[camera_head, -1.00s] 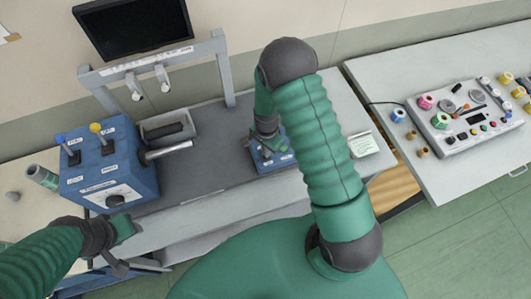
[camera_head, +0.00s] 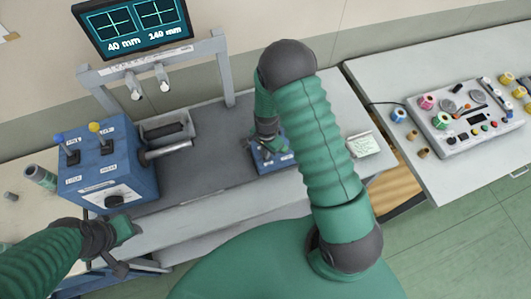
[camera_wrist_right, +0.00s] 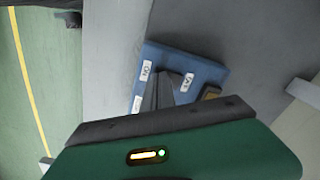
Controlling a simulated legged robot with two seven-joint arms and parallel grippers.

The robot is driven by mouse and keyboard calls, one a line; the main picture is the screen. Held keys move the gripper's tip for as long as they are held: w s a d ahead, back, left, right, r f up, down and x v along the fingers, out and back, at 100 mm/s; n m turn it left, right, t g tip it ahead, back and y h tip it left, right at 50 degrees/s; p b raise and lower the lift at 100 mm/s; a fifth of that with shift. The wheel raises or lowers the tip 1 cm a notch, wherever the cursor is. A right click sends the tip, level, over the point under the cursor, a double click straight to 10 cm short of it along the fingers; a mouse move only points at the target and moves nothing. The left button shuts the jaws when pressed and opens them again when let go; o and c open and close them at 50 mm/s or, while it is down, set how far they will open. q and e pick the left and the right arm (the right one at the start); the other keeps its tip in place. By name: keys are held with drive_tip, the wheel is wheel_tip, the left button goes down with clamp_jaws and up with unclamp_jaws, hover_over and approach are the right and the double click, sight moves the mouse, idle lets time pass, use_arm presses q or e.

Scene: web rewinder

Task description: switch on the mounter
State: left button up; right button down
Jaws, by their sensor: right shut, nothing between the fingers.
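The mounter's monitor (camera_head: 140,22) is lit and shows two crosshair panels with "40 mm" and "140 mm". A small blue switch box (camera_head: 283,159) sits on the grey bench, partly hidden by my right arm. In the right wrist view the box (camera_wrist_right: 208,70) carries white labels, one seeming to read "ON". My right gripper (camera_wrist_right: 163,92) is shut and empty, its fingertips over the box between the labels; the switch itself is hidden and contact cannot be told.
A larger blue unit (camera_head: 140,180) with levers, a knob and a metal roller stands at the bench's left. A grey tray (camera_head: 150,133) lies behind the roller. A control panel (camera_head: 470,140) and coloured spools are on the right table. The bench middle is clear.

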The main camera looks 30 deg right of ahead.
wheel_tip(320, 180, up, 7)
drive_tip(key=p, duration=0.5)
drive_tip(key=shift+f, duration=0.1)
drive_tip(key=s+a+r+n+t+b, duration=0.1)
drive_tip(key=s+a+r+n+b, duration=0.2)
drive_tip(key=n+b, duration=0.3)
drive_tip(key=s+a+r+n+t+b, duration=0.1)
drive_tip(key=s+a+r+n+b, duration=0.1)
drive_tip(key=s+a+n+b, duration=0.2)
drive_tip(key=s+n+b, duration=0.2)
drive_tip(key=n+b, duration=0.1)
drive_tip(key=n, duration=0.1)
drive_tip(key=shift+a+r+n+t, duration=0.2)
drive_tip(key=shift+r+n+t, duration=0.1)
drive_tip(key=shift+r, duration=0.1)
drive_tip(key=shift+s+a, duration=0.1)
drive_tip(key=shift+s, duration=0.15)
drive_tip(key=shift+w, duration=0.1)
